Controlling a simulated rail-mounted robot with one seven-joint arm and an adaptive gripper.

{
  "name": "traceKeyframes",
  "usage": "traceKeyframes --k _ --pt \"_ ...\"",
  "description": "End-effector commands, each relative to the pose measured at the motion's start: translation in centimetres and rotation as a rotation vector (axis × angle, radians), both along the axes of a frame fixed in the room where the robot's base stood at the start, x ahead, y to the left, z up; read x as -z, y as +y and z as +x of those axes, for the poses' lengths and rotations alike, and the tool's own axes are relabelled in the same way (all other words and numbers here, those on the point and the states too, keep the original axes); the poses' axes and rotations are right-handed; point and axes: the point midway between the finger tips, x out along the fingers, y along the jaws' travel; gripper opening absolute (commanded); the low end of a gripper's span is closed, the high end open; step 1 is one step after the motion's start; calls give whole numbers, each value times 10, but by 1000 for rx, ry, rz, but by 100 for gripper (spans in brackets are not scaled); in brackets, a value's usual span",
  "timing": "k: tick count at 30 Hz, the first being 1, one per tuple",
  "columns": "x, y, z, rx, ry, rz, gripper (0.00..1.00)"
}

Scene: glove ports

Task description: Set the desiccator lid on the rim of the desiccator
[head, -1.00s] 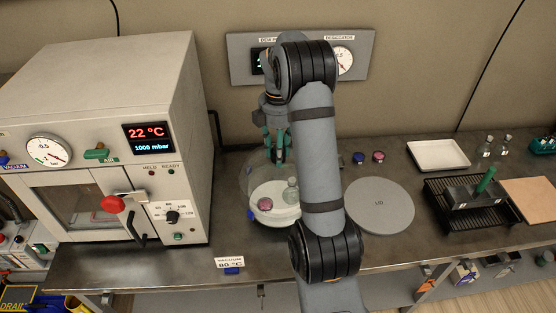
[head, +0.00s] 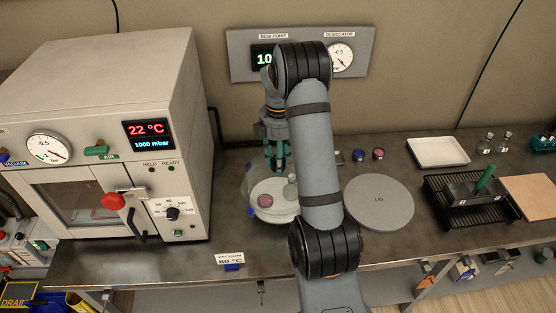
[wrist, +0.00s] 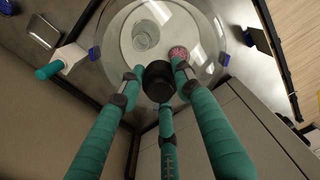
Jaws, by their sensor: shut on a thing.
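The clear glass desiccator lid has a black knob (wrist: 158,82); in the head view the dome is faint. My gripper (head: 277,160) has green fingers closed around that knob, and its fingers also show in the wrist view (wrist: 155,95). The desiccator (head: 272,212) is a round, pale base directly below the lid. A pink-topped item (head: 265,200) and a small glass vessel (head: 290,188) sit inside it. The lid lies over the base in the wrist view. I cannot tell whether it touches the rim. My arm hides the base's right side.
A large vacuum oven (head: 110,130) stands close on the left. A dark rack (head: 470,198) and white tray (head: 438,153) are farther right. A gauge panel (head: 350,82) is behind.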

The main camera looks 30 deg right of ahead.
Motion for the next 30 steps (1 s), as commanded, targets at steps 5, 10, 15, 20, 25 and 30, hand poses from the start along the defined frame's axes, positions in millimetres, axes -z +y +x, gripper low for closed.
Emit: traceKeyframes --k 5,10,15,20,25,30 --pt "2 0 0 0 0 0 34" --pt "2 0 0 0 0 0 44" --pt "2 0 0 0 0 0 52" --pt "2 0 0 0 -1 0 52" --pt "-6 0 0 0 -1 0 52" --pt "-29 -1 2 0 -6 -3 52"
